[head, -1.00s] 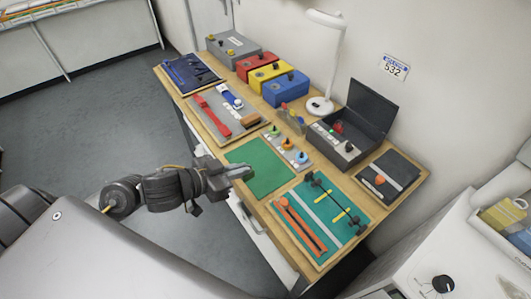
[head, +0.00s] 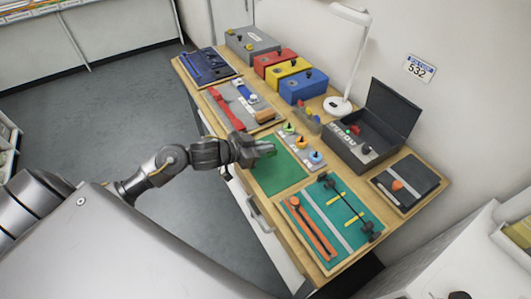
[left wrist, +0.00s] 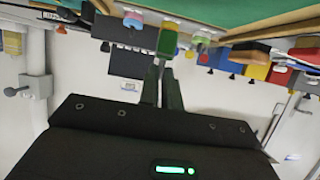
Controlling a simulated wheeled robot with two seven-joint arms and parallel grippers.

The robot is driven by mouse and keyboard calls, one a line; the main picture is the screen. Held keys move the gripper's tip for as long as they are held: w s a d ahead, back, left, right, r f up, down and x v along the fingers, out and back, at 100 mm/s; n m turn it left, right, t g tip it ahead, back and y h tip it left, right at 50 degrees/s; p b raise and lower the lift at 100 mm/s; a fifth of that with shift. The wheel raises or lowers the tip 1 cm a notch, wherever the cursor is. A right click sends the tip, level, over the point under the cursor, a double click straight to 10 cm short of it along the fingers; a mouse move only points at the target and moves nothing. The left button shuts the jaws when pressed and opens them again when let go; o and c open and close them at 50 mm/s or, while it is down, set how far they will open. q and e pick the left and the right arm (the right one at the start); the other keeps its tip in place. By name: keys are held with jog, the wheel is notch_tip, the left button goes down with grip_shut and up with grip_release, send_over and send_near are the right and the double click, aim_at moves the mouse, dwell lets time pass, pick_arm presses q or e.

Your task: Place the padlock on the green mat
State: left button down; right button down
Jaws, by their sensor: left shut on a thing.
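The green mat (head: 280,177) lies flat near the front edge of the workbench. It also shows upside down along the top of the left wrist view (left wrist: 235,12). My left gripper (head: 268,151) is over the far part of this mat. In the left wrist view its two fingers (left wrist: 163,65) are shut on a small green and yellow thing, which seems to be the padlock (left wrist: 168,40). Its shape is partly hidden by the fingers, and in the head view it does not show clearly. My right gripper is not in view.
A grey strip with coloured round pieces (head: 296,150) lies just beyond the mat. A teal board (head: 345,240) with an orange tool lies to the right, and a tray with red items (head: 235,115) to the left. An open dark case (head: 365,150) and a lamp (head: 345,60) stand behind.

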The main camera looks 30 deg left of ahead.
pick_arm(q)
jog(key=shift+w+a+f, duration=0.15)
jog(key=shift+w+f, duration=0.5)
jog(key=shift+f, duration=0.1)
notch_tip(320, 180, down, 3)
jog(key=shift+w+p, duration=0.1)
jog(key=shift+p, duration=0.4)
jog(key=shift+f, duration=0.15)
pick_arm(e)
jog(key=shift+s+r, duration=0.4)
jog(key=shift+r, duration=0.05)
